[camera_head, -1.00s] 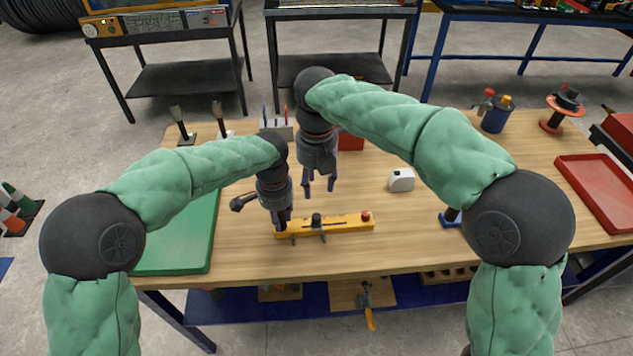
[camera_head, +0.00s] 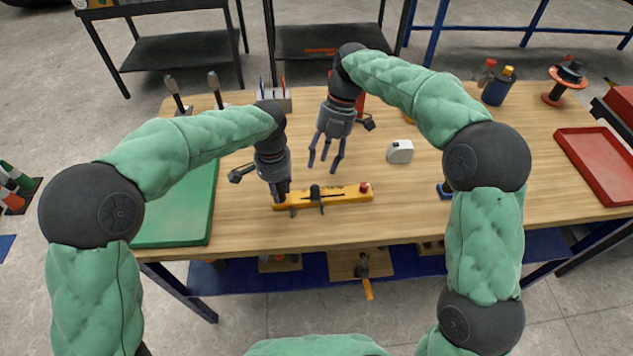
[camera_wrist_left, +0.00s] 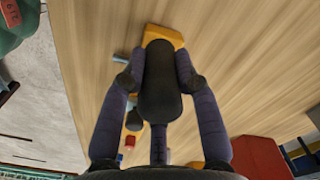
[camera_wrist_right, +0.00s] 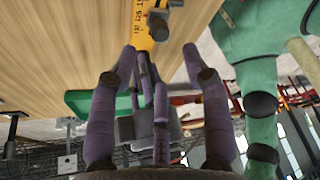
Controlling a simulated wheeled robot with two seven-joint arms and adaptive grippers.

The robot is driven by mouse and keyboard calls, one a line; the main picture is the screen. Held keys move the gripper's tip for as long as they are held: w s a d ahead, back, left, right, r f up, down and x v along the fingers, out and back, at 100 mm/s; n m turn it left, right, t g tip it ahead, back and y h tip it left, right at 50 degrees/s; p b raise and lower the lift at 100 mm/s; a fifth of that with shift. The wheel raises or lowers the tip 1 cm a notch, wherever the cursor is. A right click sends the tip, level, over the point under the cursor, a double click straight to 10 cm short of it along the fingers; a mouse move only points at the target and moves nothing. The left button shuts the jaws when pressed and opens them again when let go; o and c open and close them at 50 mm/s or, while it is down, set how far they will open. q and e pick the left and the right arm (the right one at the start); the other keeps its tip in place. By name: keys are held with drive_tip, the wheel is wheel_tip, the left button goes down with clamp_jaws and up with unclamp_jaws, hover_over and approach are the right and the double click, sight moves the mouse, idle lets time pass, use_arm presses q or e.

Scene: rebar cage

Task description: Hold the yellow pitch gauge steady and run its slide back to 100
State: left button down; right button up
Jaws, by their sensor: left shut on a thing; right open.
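The yellow pitch gauge (camera_head: 341,195) lies on the wooden bench near its front edge. Its dark slide (camera_head: 315,192) sits left of the bar's middle, and a red knob (camera_head: 364,187) is at its right end. My left gripper (camera_head: 280,192) is shut on the gauge's left end; the left wrist view shows a yellow end (camera_wrist_left: 165,33) beyond the fingers. My right gripper (camera_head: 324,164) is open and empty, above and behind the gauge, apart from it. The right wrist view shows the gauge's marked face (camera_wrist_right: 140,22) past the fingertips. I cannot read the slide's setting.
A white tape measure (camera_head: 400,151) stands right of the right gripper. A green mat (camera_head: 185,215) covers the bench's left side. A red tray (camera_head: 600,165) lies at the far right. Bare wood lies right of the gauge.

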sight(315, 187)
drive_tip(key=x, duration=0.7)
drive_tip(key=shift+s+a+f, duration=0.1)
drive_tip(key=shift+f, duration=0.25)
clamp_jaws()
